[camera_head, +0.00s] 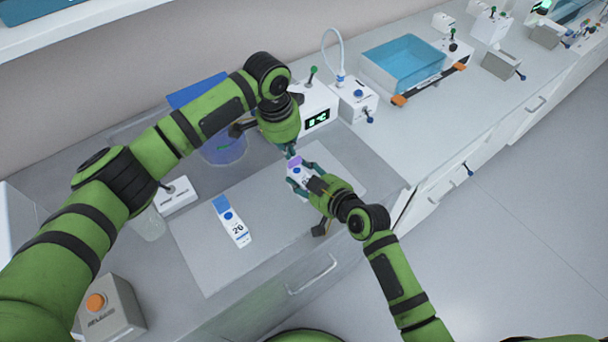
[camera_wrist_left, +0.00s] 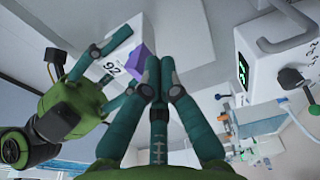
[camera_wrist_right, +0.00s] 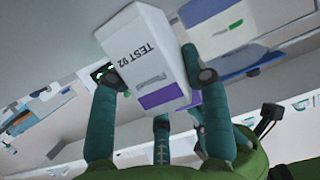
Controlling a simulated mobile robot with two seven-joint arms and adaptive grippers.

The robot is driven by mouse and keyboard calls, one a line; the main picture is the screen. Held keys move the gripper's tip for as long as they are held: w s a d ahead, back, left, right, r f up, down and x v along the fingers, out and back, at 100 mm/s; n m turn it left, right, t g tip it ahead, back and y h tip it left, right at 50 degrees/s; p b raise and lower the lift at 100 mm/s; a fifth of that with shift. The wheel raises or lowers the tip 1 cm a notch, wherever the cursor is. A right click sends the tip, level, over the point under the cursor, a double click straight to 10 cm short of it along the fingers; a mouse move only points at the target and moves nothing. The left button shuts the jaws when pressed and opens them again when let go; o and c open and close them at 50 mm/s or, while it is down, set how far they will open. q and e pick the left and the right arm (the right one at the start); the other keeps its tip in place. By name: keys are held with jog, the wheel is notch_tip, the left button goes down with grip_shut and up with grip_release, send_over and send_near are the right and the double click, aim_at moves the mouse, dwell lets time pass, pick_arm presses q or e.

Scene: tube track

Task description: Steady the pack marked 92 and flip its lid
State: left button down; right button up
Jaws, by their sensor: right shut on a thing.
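The pack marked 92 is a white box with a purple lid. In the head view its purple lid (camera_head: 295,163) shows between my two grippers. Its 92 face shows in the left wrist view (camera_wrist_left: 118,58), and "TEST 92" reads in the right wrist view (camera_wrist_right: 135,45). My right gripper (camera_head: 299,181) is shut on the pack, one finger on each side; the fingers also show in the right wrist view (camera_wrist_right: 148,75). My left gripper (camera_head: 291,151) is right by the purple lid (camera_wrist_left: 141,56), its fingertips close together (camera_wrist_left: 160,64). I cannot tell whether they touch the lid.
A white pack marked 20 with a blue lid (camera_head: 231,221) lies on the grey mat (camera_head: 205,265). A blue bin (camera_head: 222,150) stands behind. A device with a green display (camera_head: 317,119) and a blue-liquid bath (camera_head: 403,62) stand farther back. A box with an orange button (camera_head: 107,308) is front left.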

pick_arm(q)
jog(key=shift+s+d+r, duration=0.45)
jog(key=shift+s+r, duration=0.1)
jog(key=shift+s, duration=0.15)
pick_arm(e)
jog(key=shift+f, duration=0.1)
pick_arm(q)
jog(key=shift+s+d+f, duration=0.2)
jog(key=shift+f, duration=0.75)
jog(key=shift+r, duration=3.55)
